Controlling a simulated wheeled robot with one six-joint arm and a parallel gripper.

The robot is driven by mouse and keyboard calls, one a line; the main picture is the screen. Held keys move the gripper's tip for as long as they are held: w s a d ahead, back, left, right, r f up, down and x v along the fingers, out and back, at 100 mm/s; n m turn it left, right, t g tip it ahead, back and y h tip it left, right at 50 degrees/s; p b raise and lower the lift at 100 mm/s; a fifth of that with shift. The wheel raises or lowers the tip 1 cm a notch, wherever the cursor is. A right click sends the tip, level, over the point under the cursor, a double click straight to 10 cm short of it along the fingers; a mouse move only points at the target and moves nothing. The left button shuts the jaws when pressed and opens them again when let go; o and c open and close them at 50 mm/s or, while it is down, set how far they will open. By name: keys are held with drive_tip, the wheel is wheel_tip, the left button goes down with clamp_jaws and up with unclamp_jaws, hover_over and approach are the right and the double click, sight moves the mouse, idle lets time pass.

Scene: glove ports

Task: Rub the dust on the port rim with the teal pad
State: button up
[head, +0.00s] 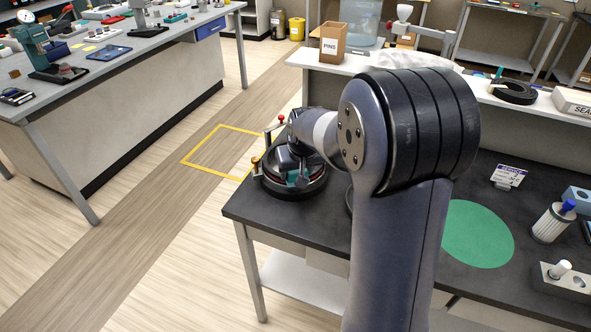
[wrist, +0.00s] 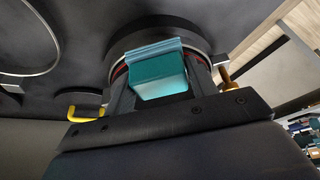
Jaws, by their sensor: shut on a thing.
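The port (head: 292,190) is a dark round ring with a metallic rim, at the left end of the dark bench. In the wrist view its dark ring (wrist: 165,32) curves behind my gripper. The teal pad (wrist: 158,74) is a block held between the two fingers of my gripper (wrist: 155,85). A small part of the teal pad also shows in the head view (head: 300,181), over the port. My gripper points down at the port, and I cannot tell whether the pad touches the rim. No dust can be made out; my gripper and the pad hide part of the rim.
A green round mat (head: 477,234), a small sign (head: 508,176) and a white ribbed cylinder (head: 551,224) are to the right on the bench. A shelf behind holds a PINS box (head: 332,43). My arm hides the middle of the bench.

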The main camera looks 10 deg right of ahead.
drive_tip(key=shift+r+p, duration=2.05)
drive_tip(key=shift+r, duration=0.95)
drive_tip(key=shift+r+p, duration=1.1)
drive_tip(key=shift+r, duration=0.45)
drive_tip(key=shift+f, duration=0.1)
